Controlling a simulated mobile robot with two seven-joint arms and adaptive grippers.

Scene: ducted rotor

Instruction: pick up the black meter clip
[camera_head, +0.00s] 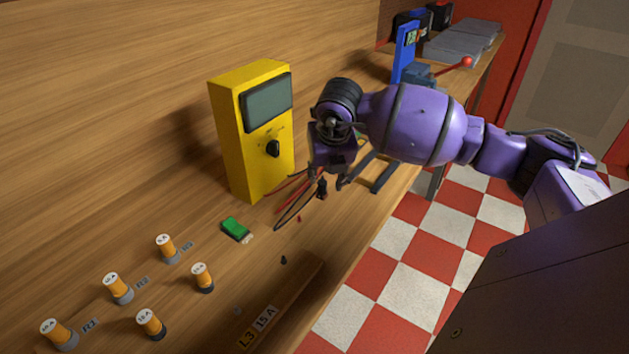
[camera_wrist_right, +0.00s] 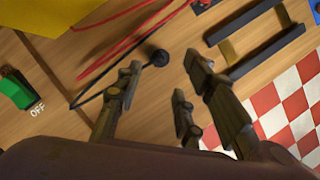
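The black meter clip (camera_wrist_right: 159,58) shows in the right wrist view as a small dark rounded end on a thin black lead. It lies between the fingertips of my right gripper (camera_wrist_right: 165,78). The fingers are spread apart, and I see no finger closed on it. In the head view my right gripper (camera_head: 331,184) points down beside the yellow meter (camera_head: 225,125), over the leads. The clip cannot be told from the dark fingers there. My left gripper is not in view.
Red leads (camera_wrist_right: 125,45) run close to the black one. A green switch (camera_head: 235,228) marked OFF sits in front of the meter. Several orange fuses (camera_head: 118,288) stand at the lower left. A dark frame (camera_wrist_right: 258,35) lies by the bench edge. A blue device (camera_head: 404,52) stands behind.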

